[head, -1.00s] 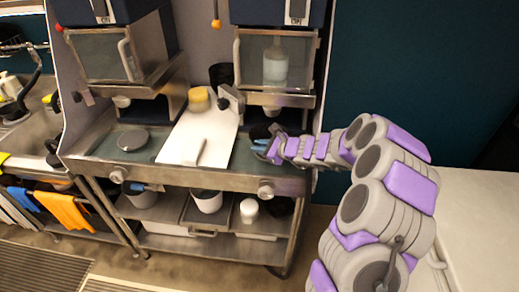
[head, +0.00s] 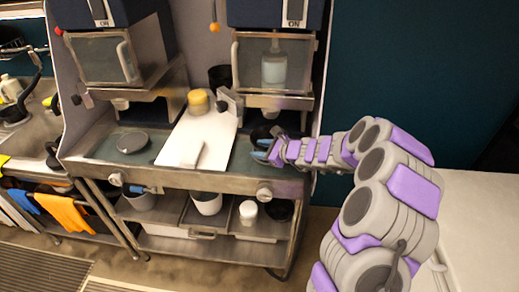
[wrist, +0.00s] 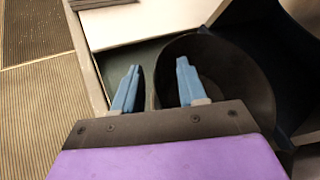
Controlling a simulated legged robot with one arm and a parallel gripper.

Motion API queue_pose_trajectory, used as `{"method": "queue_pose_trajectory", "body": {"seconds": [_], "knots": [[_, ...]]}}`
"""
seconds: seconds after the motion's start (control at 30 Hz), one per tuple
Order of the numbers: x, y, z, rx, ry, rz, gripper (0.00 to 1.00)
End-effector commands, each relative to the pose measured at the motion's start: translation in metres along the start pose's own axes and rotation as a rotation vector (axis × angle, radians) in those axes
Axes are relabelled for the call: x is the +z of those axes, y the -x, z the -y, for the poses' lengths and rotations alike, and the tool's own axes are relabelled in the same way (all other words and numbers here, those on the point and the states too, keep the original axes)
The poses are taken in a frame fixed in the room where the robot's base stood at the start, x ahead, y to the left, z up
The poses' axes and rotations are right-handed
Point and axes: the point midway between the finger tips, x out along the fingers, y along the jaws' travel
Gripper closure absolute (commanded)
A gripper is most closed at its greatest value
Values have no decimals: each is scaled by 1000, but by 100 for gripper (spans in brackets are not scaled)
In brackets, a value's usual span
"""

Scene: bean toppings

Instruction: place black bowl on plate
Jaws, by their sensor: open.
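The black bowl (head: 262,132) stands at the right end of the steel counter, partly hidden by my gripper in the head view. In the wrist view the bowl (wrist: 235,70) is large and dark. My gripper (wrist: 158,82) is open, with blue fingertips on either side of the bowl's near rim. The right finger overlaps the bowl's inside and the left finger is outside it. Whether either finger touches the rim I cannot tell. A grey round plate (head: 132,141) lies flat on the left part of the counter.
A white board (head: 190,145) with a yellow round item (head: 198,101) and a light utensil lies between plate and bowl. Dispensers (head: 275,65) hang above the counter. A lower shelf (head: 235,245) holds pots and a dark bowl (head: 279,209). A sink is at left.

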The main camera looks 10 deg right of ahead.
Motion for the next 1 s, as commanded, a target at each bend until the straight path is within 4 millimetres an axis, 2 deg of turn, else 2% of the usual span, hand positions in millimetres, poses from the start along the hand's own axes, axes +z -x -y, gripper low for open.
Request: {"method": "queue_pose_trajectory", "body": {"seconds": [0.3,0.5,0.7,0.87,0.93,1.0], "knots": [[2,63,3,-7,-1,1,59],[1,97,1,-3,-2,0,59],[0,113,1,-2,0,0,59],[1,115,0,0,2,1,59],[7,114,-3,13,23,6,59],[24,113,-14,47,82,18,59]]}}
